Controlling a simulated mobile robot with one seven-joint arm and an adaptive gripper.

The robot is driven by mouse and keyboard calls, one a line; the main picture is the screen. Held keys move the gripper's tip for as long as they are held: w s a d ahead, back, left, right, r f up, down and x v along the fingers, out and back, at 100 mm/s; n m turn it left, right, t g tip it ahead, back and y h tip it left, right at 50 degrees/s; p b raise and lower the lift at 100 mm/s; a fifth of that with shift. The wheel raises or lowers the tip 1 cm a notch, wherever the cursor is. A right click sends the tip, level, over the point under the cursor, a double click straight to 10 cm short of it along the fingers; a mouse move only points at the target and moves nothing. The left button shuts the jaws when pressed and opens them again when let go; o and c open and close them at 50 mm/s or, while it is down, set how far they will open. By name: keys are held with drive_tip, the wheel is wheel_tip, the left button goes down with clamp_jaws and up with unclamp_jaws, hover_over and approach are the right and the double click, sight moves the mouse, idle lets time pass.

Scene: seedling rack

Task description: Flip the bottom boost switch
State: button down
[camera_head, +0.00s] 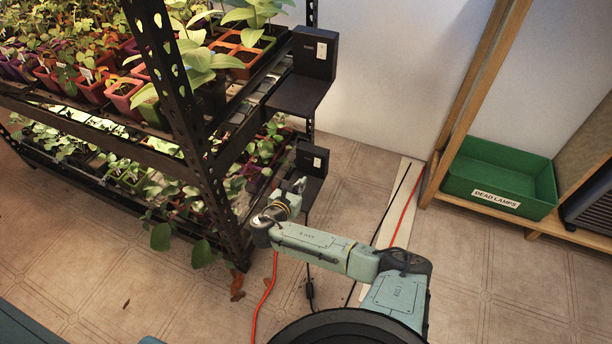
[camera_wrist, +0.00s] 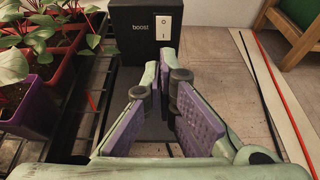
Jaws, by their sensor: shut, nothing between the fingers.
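The bottom boost switch is a white rocker (camera_wrist: 164,27) on a black box (camera_wrist: 128,40) with the word "boost" beside it. It is marked I above and O below; I cannot tell which side is pressed in. In the head view this box (camera_head: 307,155) sits low on the rack's end. My gripper (camera_wrist: 160,68) has purple pads; its fingertips meet and hold nothing. The tips appear just below the switch in the wrist view, and I cannot tell if they touch the box. In the head view my gripper (camera_head: 299,186) is just below the box, partly hidden by my wrist.
An upper black box (camera_head: 310,55) with a similar switch (camera_head: 321,50) is on the upper shelf's end. The rack post (camera_head: 185,110) and potted seedlings (camera_head: 265,150) stand left. Orange cable (camera_head: 268,290) runs on the floor. A green crate (camera_head: 490,165) is at right.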

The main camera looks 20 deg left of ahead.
drive_tip(key=shift+v, duration=1.35)
